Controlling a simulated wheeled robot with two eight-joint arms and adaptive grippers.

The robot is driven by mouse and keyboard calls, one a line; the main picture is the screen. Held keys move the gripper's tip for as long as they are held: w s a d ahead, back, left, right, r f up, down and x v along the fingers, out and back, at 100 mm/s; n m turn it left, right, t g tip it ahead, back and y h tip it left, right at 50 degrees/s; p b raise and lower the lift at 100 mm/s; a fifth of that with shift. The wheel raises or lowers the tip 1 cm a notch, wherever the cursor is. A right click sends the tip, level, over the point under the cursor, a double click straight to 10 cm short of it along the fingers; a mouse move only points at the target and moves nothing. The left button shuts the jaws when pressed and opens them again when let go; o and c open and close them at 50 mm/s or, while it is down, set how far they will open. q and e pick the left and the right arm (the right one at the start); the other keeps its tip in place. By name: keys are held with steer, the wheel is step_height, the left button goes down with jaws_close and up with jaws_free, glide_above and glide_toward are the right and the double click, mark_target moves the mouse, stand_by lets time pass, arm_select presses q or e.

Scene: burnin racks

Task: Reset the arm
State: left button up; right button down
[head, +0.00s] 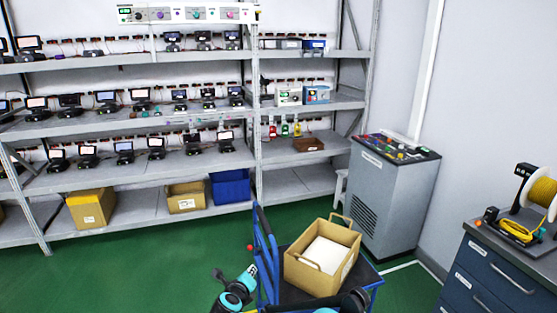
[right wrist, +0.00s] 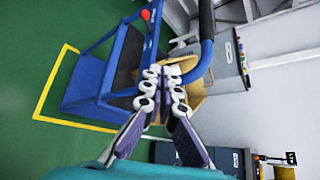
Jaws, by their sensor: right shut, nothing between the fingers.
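My right gripper (right wrist: 165,78) shows clearly in the right wrist view. Its two fingers meet at the tips, shut and empty. Behind the tips is the cardboard box (right wrist: 193,93), with a gap I cannot judge. A dark part of my right arm shows at the bottom of the head view, by the box's lower right. Teal and black parts of my own arm show left of the cart in the head view.
A blue cart (head: 268,262) carries an open cardboard box (head: 325,278) with white content. Its blue handle (right wrist: 206,55) passes close beside my right fingers. Shelves (head: 140,207) with devices stand behind, a grey console (head: 385,205) and drawer cabinet (head: 495,275) at right. Green floor is clear at left.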

steer(key=w+d+r+n+t+y, duration=0.1)
steer(key=d+r+n+t, duration=0.1)
steer(key=r, duration=0.5)
steer(key=w+d+r+n+t, duration=0.1)
steer(key=d+r+n+t, duration=0.15)
steer(key=r, duration=0.55)
steer(key=s+d+r+n+y, duration=0.4)
steer(key=s+r+n+y, duration=0.3)
steer(key=s+r+n, duration=0.5)
steer(key=s+d+f+n+g+h, duration=0.3)
steer(key=s+d+f+n+g, duration=0.2)
steer(key=s+d+f, duration=0.4)
steer(key=s+d+f+n+g+h, duration=0.3)
steer(key=s+d+f+n+g, duration=0.2)
steer(key=s+d+f, duration=0.4)
steer(key=s+f+n, duration=0.1)
steer(key=s+f, duration=0.1)
steer(key=s, duration=0.3)
steer(key=shift+s+d+n, duration=0.25)
steer(key=shift+d+n, duration=0.05)
steer(key=shift+n, duration=0.05)
